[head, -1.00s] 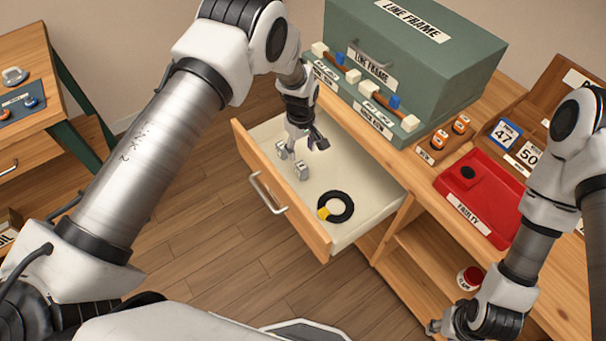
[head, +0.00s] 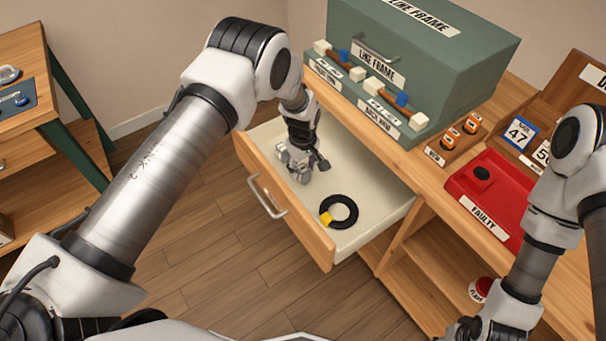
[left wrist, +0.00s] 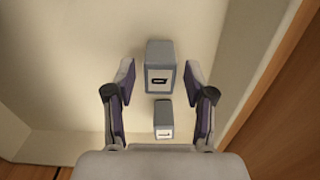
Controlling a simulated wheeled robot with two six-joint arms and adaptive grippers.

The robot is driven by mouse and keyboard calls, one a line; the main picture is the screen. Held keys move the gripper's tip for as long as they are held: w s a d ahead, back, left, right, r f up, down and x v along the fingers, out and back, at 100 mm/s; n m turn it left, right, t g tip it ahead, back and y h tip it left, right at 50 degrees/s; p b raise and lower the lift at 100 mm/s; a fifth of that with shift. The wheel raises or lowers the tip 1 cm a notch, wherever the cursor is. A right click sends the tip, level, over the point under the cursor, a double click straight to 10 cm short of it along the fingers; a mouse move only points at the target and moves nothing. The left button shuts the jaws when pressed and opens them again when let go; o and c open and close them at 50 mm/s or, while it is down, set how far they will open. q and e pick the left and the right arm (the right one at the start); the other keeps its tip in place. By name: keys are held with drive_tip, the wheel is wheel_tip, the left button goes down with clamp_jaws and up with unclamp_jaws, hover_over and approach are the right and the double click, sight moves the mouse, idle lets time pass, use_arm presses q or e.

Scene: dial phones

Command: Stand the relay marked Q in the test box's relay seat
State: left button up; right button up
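Two grey relays stand in the open drawer (head: 375,222). In the left wrist view the larger-looking one (left wrist: 159,65) lies between my left gripper's fingertips (left wrist: 159,78), and the other (left wrist: 163,119) is nearer the palm. Each has a pale label whose mark is too small to read. In the head view my left gripper (head: 303,163) is down in the drawer and hides much of the relays. Its fingers are apart, with gaps beside the relay. My right gripper (head: 462,331) is at the bottom edge, partly cut off. I cannot pick out a test box or its seat.
A black ring with a yellow piece (head: 339,211) lies in the drawer, right of the gripper. The green line frame box (head: 455,65) stands on the bench behind. A red faulty tray (head: 480,200) and orange-topped parts (head: 452,137) are to the right.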

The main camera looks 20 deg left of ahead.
sight(303, 168)
use_arm(q)
clamp_jaws()
drive_tip(key=shift+r+p, duration=1.9)
drive_tip(key=shift+r, duration=1.15)
